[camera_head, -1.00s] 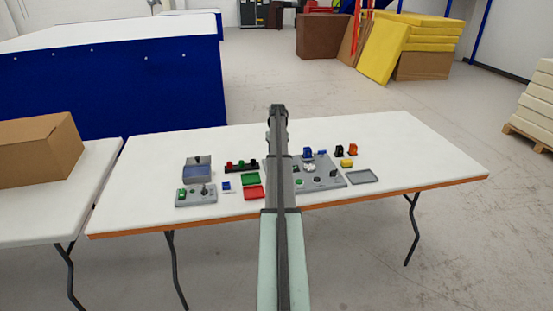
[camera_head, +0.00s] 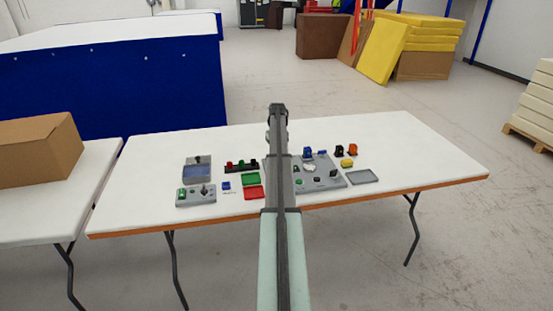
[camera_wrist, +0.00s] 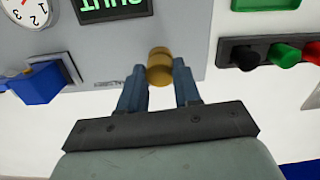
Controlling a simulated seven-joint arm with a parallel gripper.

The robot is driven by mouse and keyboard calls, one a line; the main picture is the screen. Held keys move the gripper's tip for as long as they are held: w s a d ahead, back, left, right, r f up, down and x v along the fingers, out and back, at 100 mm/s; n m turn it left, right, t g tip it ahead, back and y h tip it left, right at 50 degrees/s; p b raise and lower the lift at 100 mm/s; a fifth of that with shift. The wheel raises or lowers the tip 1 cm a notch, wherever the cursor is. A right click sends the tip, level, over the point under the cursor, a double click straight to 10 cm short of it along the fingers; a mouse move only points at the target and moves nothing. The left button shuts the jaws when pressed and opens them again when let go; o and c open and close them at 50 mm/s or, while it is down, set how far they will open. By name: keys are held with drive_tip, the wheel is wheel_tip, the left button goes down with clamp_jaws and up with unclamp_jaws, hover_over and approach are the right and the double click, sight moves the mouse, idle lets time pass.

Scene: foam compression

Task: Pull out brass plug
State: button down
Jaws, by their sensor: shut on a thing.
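The brass plug (camera_wrist: 159,67) shows in the wrist view as a short, round, gold-coloured piece at the edge of a grey panel (camera_wrist: 185,22). My gripper (camera_wrist: 160,78) has its two blue-grey fingers on either side of the plug, shut on it. The plug's far end is against or in the panel; I cannot tell how deep it sits. In the head view my arm covers the plug and the fingertips.
On the panel are a dial (camera_wrist: 22,10), a display with green letters (camera_wrist: 110,8) and a blue part (camera_wrist: 38,84). A black strip with coloured knobs (camera_wrist: 284,53) lies to the right. Trays and small devices stand on the white table (camera_head: 420,140).

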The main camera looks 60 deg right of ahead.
drive_tip(key=shift+d+r, duration=0.2)
drive_tip(key=shift+r, duration=2.6)
drive_tip(key=shift+w, duration=0.1)
